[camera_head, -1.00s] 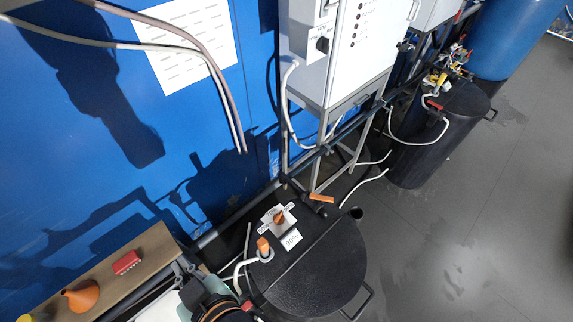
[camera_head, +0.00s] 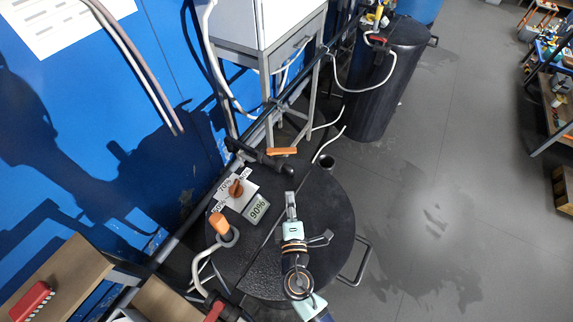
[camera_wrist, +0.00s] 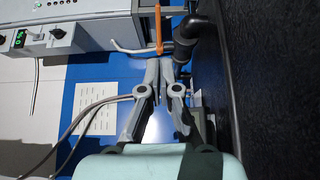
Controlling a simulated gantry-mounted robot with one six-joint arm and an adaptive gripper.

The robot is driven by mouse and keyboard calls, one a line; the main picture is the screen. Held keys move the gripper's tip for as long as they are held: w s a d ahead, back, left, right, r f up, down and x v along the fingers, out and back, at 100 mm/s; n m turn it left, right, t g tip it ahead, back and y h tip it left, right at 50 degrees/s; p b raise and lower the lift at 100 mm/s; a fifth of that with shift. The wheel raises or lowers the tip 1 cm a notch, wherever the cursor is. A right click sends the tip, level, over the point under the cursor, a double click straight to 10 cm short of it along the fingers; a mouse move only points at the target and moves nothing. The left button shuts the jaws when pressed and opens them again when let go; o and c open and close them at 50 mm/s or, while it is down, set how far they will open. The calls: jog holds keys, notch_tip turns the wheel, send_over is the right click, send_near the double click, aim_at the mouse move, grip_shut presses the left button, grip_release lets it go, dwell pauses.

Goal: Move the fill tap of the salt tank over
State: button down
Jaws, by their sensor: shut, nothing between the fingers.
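The black salt tank (camera_head: 335,205) stands in the middle of the head view, with a 90% display (camera_head: 258,209) on its lid. A black pipe valve with an orange lever handle (camera_head: 283,151), which looks like the fill tap, sits at the lid's far edge. In the wrist view the orange handle (camera_wrist: 158,30) stands just beyond my fingertips, beside a black pipe (camera_wrist: 184,40). My gripper (camera_head: 290,196) is over the lid, shut and empty, pointing toward the handle. It also shows in the wrist view (camera_wrist: 160,66), apart from the handle.
An orange knob (camera_head: 236,188) on a labelled plate and an orange-topped fitting (camera_head: 220,226) are on the lid's left. A grey-legged cabinet (camera_head: 265,20) stands behind. A second black tank (camera_head: 382,85) is farther back. The floor (camera_head: 440,200) at right is clear.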

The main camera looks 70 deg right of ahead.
aim_at(282, 151)
jog(key=x, duration=1.3)
jog(key=shift+w+d+r, duration=0.15)
jog(key=shift+w+d, duration=0.05)
jog(key=shift+d, duration=0.1)
jog(key=shift+d+t+b, duration=0.1)
jog(key=shift+t+b, duration=0.2)
